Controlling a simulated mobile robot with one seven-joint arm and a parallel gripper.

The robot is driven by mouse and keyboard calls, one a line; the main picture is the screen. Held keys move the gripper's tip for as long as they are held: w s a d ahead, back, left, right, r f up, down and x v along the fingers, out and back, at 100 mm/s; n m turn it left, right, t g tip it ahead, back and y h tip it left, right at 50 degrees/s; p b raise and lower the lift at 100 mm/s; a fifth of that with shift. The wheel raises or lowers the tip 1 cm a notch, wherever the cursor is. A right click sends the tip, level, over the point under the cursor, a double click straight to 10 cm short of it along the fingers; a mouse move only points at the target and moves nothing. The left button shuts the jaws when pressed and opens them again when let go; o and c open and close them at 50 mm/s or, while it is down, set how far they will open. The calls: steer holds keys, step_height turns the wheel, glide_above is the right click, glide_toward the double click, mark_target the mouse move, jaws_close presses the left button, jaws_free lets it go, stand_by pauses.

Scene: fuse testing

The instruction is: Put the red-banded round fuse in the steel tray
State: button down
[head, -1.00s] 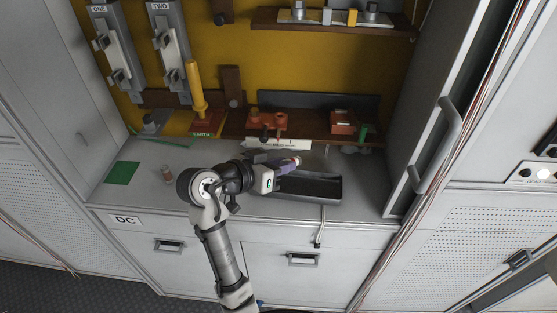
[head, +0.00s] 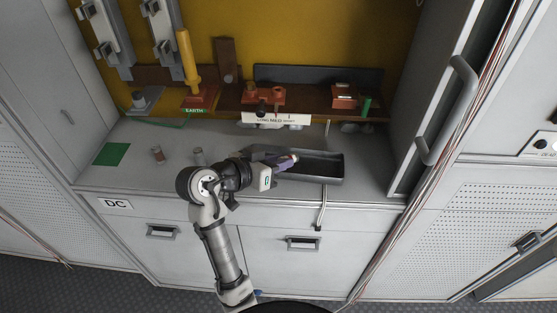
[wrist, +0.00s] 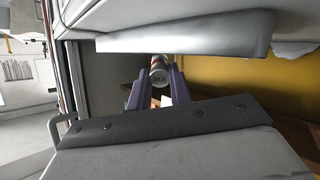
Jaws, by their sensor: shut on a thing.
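My gripper (head: 284,161) has purple fingers and is shut on a round fuse. In the head view the fuse (head: 294,157) shows as a small pale end with a reddish band. The steel tray (head: 333,180) is a dark, shallow rectangular tray on the grey worktop. The fingers and fuse overlap the tray's left back part in the head view; their height above it is hard to tell.
A green square (head: 112,154) lies farther left. A brown shelf (head: 315,125) with orange fittings runs behind the tray. A cabinet door (head: 455,90) stands at right.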

steer(key=shift+f+b, duration=0.65)
steer(key=shift+f, duration=0.2)
steer(key=c, duration=1.2)
jaws_free()
